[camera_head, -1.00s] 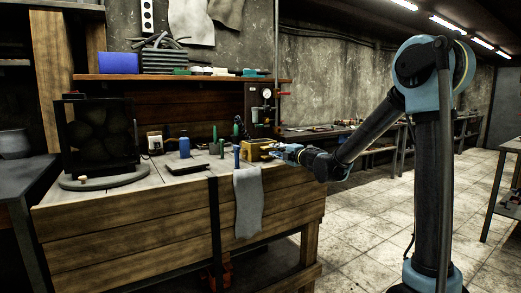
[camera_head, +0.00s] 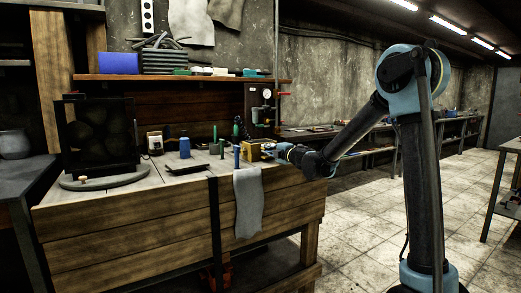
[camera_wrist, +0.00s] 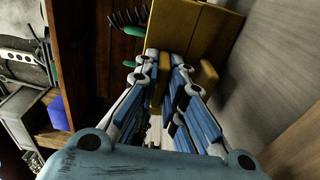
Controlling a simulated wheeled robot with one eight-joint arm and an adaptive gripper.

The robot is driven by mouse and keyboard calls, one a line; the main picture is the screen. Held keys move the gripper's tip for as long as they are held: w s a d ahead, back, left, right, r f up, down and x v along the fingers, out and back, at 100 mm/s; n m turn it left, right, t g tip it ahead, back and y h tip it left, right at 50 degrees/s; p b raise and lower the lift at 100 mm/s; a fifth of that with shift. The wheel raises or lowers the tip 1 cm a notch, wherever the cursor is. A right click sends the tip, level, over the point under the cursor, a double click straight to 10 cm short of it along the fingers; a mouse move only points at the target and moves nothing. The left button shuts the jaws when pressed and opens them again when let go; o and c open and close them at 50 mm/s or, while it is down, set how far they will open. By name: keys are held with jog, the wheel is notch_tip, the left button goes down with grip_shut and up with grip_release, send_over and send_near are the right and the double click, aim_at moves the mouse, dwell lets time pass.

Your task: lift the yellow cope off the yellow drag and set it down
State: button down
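The yellow flask (camera_head: 253,151) stands on the far right part of the wooden bench. At this size I cannot tell the cope from the drag. My gripper (camera_head: 277,150) is at the flask's right side. In the wrist view the yellow flask (camera_wrist: 195,28) fills the top middle. My gripper's two fingers (camera_wrist: 166,60) reach up to its face, with a narrow gap between them. A yellow lug (camera_wrist: 157,88) shows between the fingers, and another yellow lug (camera_wrist: 207,75) is just right of them. Whether the fingers press on the lug is unclear.
A blue cylinder (camera_head: 184,148), a thin blue post (camera_head: 236,157) and a dark tray (camera_head: 187,168) are left of the flask. A grey cloth (camera_head: 248,203) hangs over the bench front. A pressure gauge (camera_head: 267,93) is behind. The floor right of the bench is clear.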

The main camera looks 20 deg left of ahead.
dwell(0.3)
jog(key=shift+r, duration=4.95)
